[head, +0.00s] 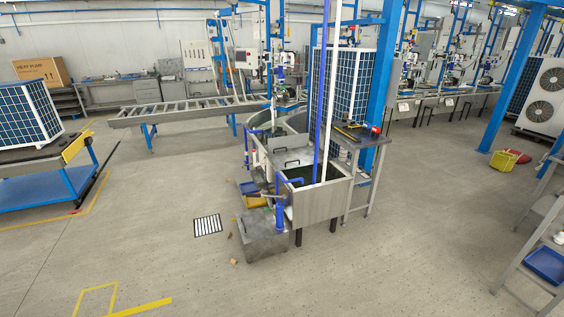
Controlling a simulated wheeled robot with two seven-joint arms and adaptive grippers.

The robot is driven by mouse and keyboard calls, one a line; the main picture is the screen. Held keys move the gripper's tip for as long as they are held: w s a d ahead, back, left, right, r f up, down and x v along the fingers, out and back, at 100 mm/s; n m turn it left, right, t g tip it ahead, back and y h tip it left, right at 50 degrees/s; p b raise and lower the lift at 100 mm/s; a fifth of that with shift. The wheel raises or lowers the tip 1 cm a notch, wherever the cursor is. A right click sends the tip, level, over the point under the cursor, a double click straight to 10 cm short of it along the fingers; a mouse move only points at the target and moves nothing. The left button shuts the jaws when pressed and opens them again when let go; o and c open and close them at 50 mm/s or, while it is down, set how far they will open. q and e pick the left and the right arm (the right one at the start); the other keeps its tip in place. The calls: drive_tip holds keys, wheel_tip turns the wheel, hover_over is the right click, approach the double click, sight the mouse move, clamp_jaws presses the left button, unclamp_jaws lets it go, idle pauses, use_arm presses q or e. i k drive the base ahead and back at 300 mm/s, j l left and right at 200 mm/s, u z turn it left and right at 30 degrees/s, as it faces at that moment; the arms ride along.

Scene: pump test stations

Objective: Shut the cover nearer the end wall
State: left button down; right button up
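A steel test tank (318,205) stands in the middle of the head view. A flat grey cover (287,154) with a dark handle lies over its middle part and looks shut. The near part of the tank shows a dark opening (322,174), with another dark handle at its left edge. Farther back is a rounded grey basin (297,121); whether it has a cover, I cannot tell. Blue and white upright pipes hide part of the tank top. Which cover is nearer the end wall is unclear from here. Neither of my grippers is in view.
A steel box (262,236) and a floor grate (207,225) lie before the tank. A side table (362,134) with tools adjoins it at right. A roller conveyor (190,110) runs behind. A blue cart (50,190) stands left. The front floor is mostly clear.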

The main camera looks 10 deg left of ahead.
sight(300, 156)
drive_tip(key=i+j, duration=0.15)
drive_tip(key=i, duration=0.4)
drive_tip(key=i+j+z, duration=0.1)
drive_tip(key=i, duration=0.45)
drive_tip(key=i+j, duration=0.25)
drive_tip(key=i, duration=0.3)
drive_tip(key=i+j, duration=0.15)
drive_tip(key=i, duration=0.35)
drive_tip(key=z, duration=0.05)
